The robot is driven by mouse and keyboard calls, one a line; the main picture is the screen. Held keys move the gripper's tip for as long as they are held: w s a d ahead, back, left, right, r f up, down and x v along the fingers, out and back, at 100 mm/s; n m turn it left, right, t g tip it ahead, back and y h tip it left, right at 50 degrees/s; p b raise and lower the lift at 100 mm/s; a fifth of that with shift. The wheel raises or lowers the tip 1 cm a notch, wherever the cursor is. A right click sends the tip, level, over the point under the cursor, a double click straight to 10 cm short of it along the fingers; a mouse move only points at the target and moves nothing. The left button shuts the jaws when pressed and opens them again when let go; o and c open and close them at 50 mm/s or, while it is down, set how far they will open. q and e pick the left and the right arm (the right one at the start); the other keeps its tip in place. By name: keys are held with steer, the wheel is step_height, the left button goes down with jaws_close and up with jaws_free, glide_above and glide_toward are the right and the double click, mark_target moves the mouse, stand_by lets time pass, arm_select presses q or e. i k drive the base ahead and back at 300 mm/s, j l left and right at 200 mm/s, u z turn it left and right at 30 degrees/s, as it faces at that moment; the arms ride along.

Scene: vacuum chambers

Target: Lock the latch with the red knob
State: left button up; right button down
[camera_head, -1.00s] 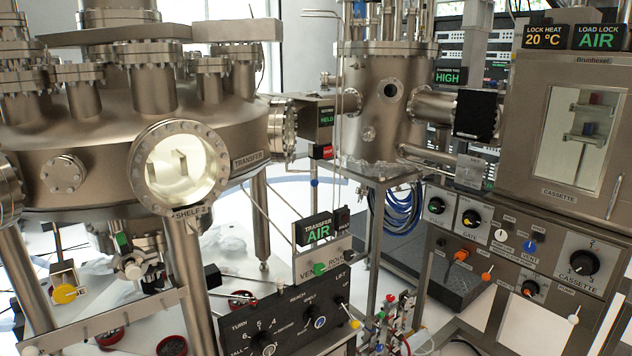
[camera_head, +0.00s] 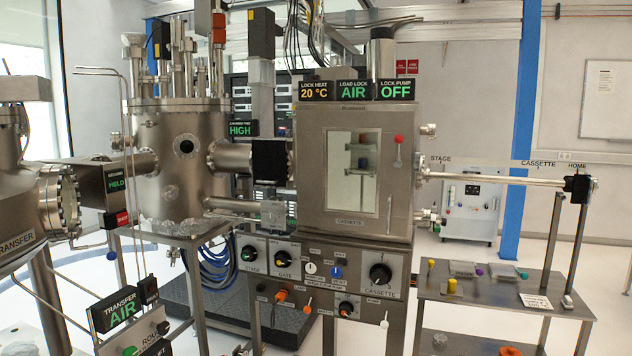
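The red knob (camera_head: 399,139) sits at the top of a short, pale, roughly upright latch lever (camera_head: 397,155) on the right side of the load lock's front door (camera_head: 381,200). The lever's lower end meets the door face. The door looks closed flush against the load lock box; its window (camera_head: 353,195) shows a shelf with a small blue thing and a small red thing inside. Neither of my grippers is in view.
A control panel with the black CASSETTE knob (camera_head: 380,275) is below the door. A rod (camera_head: 495,179) runs right from the load lock to a black block (camera_head: 577,188). A side table (camera_head: 480,297) holds small items. The floor in front is partly clear.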

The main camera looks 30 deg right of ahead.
mark_target(398, 140)
steer(key=z, duration=1.45)
